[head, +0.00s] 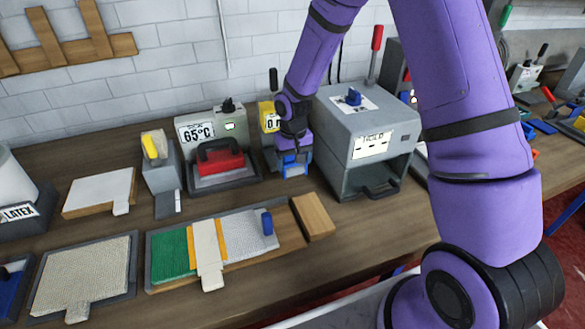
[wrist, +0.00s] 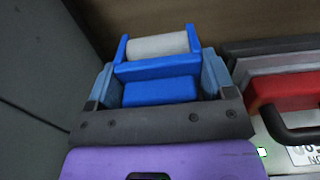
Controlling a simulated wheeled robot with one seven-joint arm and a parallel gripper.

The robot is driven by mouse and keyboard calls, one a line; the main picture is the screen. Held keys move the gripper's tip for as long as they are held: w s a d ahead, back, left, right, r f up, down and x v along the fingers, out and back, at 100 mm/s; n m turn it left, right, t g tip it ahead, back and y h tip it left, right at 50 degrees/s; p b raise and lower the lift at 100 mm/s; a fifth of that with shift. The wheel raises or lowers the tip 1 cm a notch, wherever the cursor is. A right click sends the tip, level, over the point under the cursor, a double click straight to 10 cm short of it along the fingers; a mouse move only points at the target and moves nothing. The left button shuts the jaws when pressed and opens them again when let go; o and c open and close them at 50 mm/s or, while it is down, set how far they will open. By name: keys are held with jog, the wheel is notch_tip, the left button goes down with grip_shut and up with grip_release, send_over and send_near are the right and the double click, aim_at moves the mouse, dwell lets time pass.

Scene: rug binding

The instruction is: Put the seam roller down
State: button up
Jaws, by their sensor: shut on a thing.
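The seam roller is a blue frame with a pale cylinder at its far end; it shows in the wrist view (wrist: 158,68) and as a small blue shape in the head view (head: 294,171). My gripper (wrist: 165,85) is shut on it, with a light blue finger on either side of the blue body.
A yellow device (head: 266,112) is behind my gripper. A wooden block (head: 313,217) and a board with green and white pieces (head: 172,253) lie in front on the workbench (head: 345,235).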

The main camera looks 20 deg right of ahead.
aim_at(293, 168)
jog(key=shift+w, duration=0.25)
jog(key=shift+f, duration=1.75)
jog(key=shift+f, duration=0.1)
jog(key=o, duration=1.2)
jog(key=shift+c, duration=0.2)
